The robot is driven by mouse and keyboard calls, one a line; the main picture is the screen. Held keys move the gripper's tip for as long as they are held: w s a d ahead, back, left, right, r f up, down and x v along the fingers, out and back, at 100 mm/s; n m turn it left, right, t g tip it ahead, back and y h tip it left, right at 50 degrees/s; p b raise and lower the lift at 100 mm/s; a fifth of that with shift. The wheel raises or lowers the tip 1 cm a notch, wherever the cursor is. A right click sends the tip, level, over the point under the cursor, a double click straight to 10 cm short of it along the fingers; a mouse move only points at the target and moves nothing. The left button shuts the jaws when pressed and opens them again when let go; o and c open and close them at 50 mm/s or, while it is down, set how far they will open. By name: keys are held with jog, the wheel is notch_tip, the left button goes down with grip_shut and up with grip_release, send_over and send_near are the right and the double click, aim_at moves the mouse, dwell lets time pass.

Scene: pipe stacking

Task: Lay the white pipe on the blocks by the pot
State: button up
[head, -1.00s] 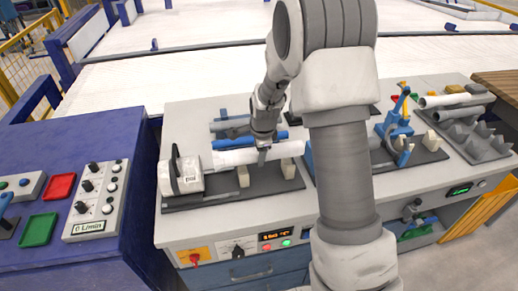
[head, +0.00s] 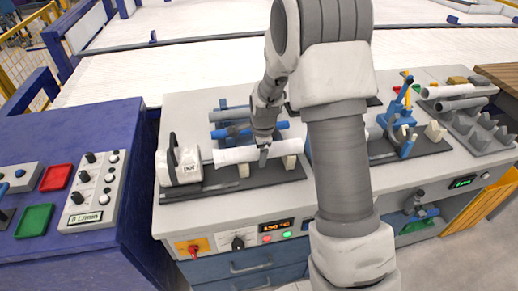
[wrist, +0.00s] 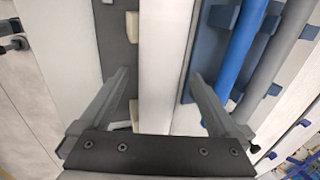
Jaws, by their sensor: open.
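The white pipe (head: 235,155) lies level along the dark base plate, its left end close to the white pot (head: 181,166). In the wrist view, the open fingers of my gripper (wrist: 158,88) are spread on either side of the pipe (wrist: 165,60), with gaps on both sides. Parts of the cream blocks (wrist: 132,26) show along the pipe's left edge.
A blue pipe (head: 230,132) and a grey pipe (head: 233,115) lie on a rack behind. My arm hides the bench's middle. A blue clamp fixture (head: 398,125) and a grey tray (head: 480,135) with pipes stand at the right. Control panels are at the left.

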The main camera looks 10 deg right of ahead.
jog(key=shift+r, duration=0.1)
jog(key=p+v, duration=0.2)
jog(key=v, duration=1.5)
jog(key=s+r+n+t, duration=0.1)
jog(key=s+r+n, duration=0.4)
jog(key=s+n, duration=0.4)
jog(key=s+r+n+t, duration=0.1)
jog(key=s+r+n, duration=0.3)
jog(key=s+n, duration=0.5)
jog(key=s, duration=0.7)
jog(key=shift+r, duration=0.4)
